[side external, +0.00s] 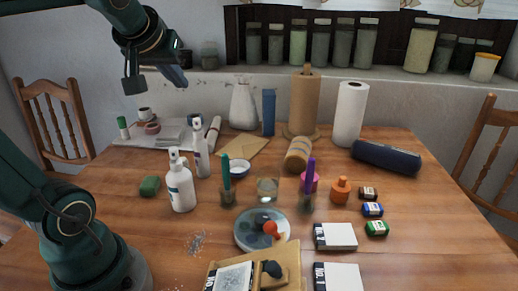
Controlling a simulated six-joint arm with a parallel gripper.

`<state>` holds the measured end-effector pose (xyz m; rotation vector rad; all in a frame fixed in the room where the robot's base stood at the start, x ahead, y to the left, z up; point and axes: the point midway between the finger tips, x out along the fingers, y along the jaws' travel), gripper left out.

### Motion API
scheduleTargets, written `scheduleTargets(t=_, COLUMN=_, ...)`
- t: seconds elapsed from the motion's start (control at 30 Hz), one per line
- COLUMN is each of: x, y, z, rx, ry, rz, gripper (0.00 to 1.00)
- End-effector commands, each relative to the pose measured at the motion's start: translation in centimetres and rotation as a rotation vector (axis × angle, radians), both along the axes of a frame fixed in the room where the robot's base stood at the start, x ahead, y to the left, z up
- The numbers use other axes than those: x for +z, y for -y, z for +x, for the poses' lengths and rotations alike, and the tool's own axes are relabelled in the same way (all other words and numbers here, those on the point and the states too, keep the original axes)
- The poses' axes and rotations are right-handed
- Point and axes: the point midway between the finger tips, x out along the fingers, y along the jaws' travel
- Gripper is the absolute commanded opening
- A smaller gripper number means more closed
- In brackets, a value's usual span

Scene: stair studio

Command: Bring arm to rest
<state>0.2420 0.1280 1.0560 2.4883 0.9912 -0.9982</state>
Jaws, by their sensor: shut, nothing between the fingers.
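My gripper (176,78) is at the upper left of the side external view, raised well above the back left of the wooden table (130,232). It is shut and empty, and it touches nothing. Its fingertips are small and dark here. My arm comes down from the top edge, and its lower part stands at the left front of the table.
White spray bottles (181,187) stand left of centre. A round dish (246,240), a cardboard piece (290,262) and white boxes (335,237) lie at the front. Paper rolls (350,114) stand at the back below a shelf of jars (320,46). The front right is clear.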

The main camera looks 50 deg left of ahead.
Motion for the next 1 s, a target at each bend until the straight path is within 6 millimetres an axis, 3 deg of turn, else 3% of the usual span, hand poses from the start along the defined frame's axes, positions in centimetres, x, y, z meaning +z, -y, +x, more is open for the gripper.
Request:
scheduleTargets(t=0.07, x=0.0, y=2.0, z=0.2, rx=-0.067, ry=0.012, rz=-0.002, gripper=0.0)
scheduleTargets(t=0.17, x=-1.7, y=6.5, z=-0.7, rx=-0.219, ry=-0.018, rz=-0.034, gripper=0.0)
scheduleTargets(t=0.3, x=-5.8, y=12.7, z=-3.8, rx=-0.483, ry=-0.123, rz=-0.081, gripper=0.0)
scheduleTargets(t=0.4, x=-8.4, y=15.3, z=-6.2, rx=-0.625, ry=-0.2, rz=-0.103, gripper=0.0)
scheduleTargets(t=0.57, x=-11.0, y=16.9, z=-8.5, rx=-0.735, ry=-0.294, rz=-0.126, gripper=0.0)
scheduleTargets(t=1.0, x=-11.0, y=16.9, z=-8.5, rx=-0.757, ry=-0.302, rz=-0.115, gripper=0.0)
